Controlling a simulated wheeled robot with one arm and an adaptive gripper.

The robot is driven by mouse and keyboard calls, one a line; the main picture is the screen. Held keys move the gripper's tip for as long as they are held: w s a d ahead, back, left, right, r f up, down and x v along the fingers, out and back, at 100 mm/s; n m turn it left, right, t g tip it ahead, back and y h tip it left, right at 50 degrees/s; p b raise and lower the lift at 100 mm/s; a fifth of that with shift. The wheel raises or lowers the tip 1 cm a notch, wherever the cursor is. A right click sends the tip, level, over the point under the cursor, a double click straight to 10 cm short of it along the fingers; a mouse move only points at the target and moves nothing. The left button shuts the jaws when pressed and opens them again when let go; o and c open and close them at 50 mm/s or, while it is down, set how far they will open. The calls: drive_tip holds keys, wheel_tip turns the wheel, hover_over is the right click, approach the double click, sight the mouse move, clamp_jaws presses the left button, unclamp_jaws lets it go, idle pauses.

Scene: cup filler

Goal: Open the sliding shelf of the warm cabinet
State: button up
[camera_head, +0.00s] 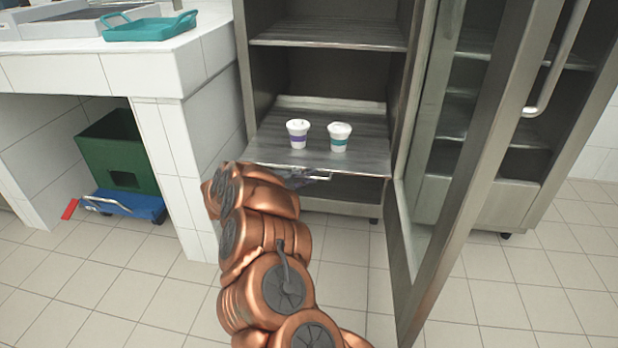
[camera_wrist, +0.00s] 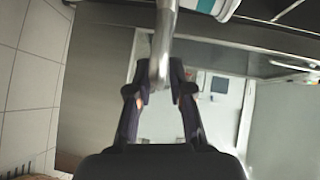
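The warm cabinet (camera_head: 243,75) stands open. Its lower sliding shelf (camera_head: 270,150) is a metal plate whose front edge seems to stick out a little past the cabinet frame. A thin handle bar (camera_head: 318,178) runs along that front edge. My gripper (camera_head: 300,180) is at this handle, mostly hidden behind my copper arm in the head view. In the wrist view the handle bar (camera_wrist: 163,45) lies between the two dark fingers (camera_wrist: 163,85), which appear closed on it. Two white cups, one with a purple band (camera_head: 297,134) and one with a teal band (camera_head: 339,137), stand upright on the shelf.
The glass cabinet door (camera_head: 440,200) is swung open at the right, with a long handle (camera_head: 560,60). A white tiled counter (camera_head: 130,75) with a teal tray (camera_head: 150,27) is at the left. Below it are a green crate (camera_head: 118,150) and a blue trolley (camera_head: 130,205). Tiled floor is clear.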

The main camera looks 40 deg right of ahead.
drive_tip(key=shift+o, duration=1)
drive_tip(key=shift+s+d, duration=0.1)
drive_tip(key=shift+d, duration=0.05)
drive_tip(key=a+r, duration=0.1)
drive_tip(key=a, duration=1.1)
drive_tip(key=shift+w+r, duration=0.25)
